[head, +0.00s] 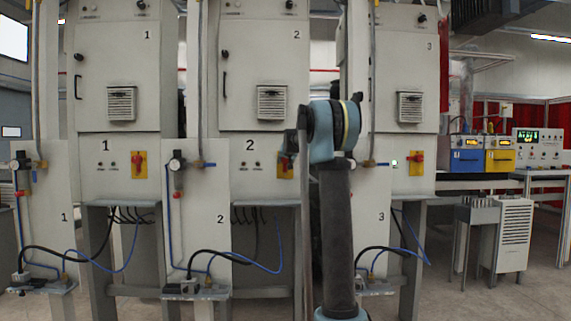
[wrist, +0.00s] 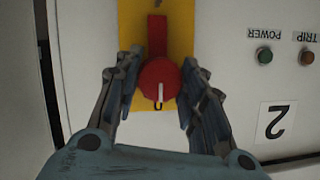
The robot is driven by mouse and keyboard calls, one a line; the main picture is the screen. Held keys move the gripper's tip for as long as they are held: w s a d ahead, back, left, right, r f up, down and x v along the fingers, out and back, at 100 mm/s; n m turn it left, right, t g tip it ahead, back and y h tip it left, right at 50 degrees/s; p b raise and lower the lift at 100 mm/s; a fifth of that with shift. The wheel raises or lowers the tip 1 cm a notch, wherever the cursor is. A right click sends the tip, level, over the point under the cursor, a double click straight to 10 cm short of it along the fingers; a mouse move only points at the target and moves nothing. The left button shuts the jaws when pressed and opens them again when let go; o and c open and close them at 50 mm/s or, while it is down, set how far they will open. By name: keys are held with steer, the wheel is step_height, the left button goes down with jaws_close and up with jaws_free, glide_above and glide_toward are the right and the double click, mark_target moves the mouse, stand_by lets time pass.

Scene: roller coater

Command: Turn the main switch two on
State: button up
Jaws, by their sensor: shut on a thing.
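Main switch two is a red rotary knob (wrist: 157,82) on a yellow plate (wrist: 180,25) on the panel marked 2, seen upside down in the wrist view. Its white pointer line points down in that picture, at a mark that looks like 0. My gripper (wrist: 164,62) is shut on the knob, one finger on each side. In the head view the switch's yellow plate (head: 285,170) shows partly behind my arm, and the fingertips are hard to make out.
The POWER lamp (wrist: 264,55) and TRIP lamp (wrist: 307,57) beside the switch look unlit. Cabinet 1 with its own switch (head: 139,164) stands to the left, cabinet 3 with its switch (head: 416,161) to the right. A post with a regulator (head: 177,165) stands in front of cabinet 2's left side.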

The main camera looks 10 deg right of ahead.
steer(key=shift+m, duration=0.3)
steer(key=m+y, duration=0.2)
steer(key=shift+d+m+t, duration=0.15)
steer(key=shift+m+t, duration=0.15)
steer(key=m+y, duration=0.1)
steer(key=m, duration=0.2)
steer(key=shift+d+f+t+y, duration=0.1)
steer(key=shift+f+t+y, duration=0.05)
steer(key=shift+t+y, duration=0.25)
steer(key=m+t+y, duration=0.1)
steer(key=m, duration=0.3)
steer(key=shift+f, duration=0.1)
steer(key=m+t, duration=0.1)
steer(key=m, duration=0.2)
steer(key=shift+s+m+t+y, duration=0.15)
steer(key=shift+m+t+y, duration=0.25)
steer(key=o, duration=1)
steer(key=shift+f+m, duration=0.15)
steer(key=shift+m, duration=0.15)
steer(key=shift+o, duration=0.2)
